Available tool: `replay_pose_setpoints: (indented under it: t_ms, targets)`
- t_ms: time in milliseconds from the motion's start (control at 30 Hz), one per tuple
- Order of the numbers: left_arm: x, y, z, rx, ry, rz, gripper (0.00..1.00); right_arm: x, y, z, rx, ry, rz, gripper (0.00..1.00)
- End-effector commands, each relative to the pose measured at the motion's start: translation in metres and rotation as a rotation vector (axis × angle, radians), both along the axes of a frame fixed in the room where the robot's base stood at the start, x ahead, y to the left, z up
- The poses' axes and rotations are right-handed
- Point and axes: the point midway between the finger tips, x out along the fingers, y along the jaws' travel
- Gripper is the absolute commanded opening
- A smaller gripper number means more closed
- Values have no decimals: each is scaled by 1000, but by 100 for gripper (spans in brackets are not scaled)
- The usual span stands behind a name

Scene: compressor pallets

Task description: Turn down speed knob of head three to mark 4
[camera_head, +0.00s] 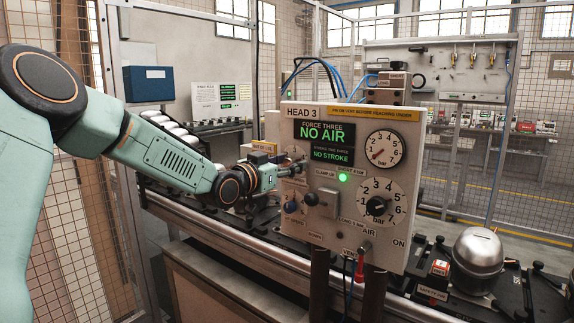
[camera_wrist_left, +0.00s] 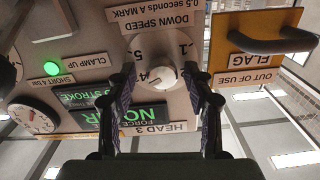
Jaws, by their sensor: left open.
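The head three panel (camera_head: 411,180) carries a HEAD 3 label, and its screen reads NO AIR and NO STROKE. In the left wrist view the picture is upside down, and the pale round speed knob (camera_wrist_left: 163,78) sits on a white dial under the DOWN SPEED label (camera_wrist_left: 160,22). Numbers 1, 4 and 5 show on the dial; I cannot tell which mark the knob points at. My left gripper (camera_wrist_left: 160,72) is open, with one finger on each side of the knob; I cannot tell whether they touch it. In the head view, my left gripper (camera_head: 283,172) is at the panel's left part and covers the knob.
A yellow out-of-use flag holder (camera_wrist_left: 262,50) is close beside the fingers. A silver compressor (camera_head: 478,262) stands at right.

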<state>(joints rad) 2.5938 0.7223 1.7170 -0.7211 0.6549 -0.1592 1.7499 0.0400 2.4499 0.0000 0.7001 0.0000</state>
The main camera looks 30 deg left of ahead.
Motion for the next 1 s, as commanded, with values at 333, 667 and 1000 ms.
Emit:
replay_pose_setpoints:
  t_ms: [333,667,1000]
  targets:
    - [0,0,0,0,0,1,38,0,0,0,0,0,0,40]
    - [0,0,0,0,-1,0,10,0,0,0,0,0,0,40]
    - [0,0,1,-54,3,1,0,0,0,2,0,0,0,40]
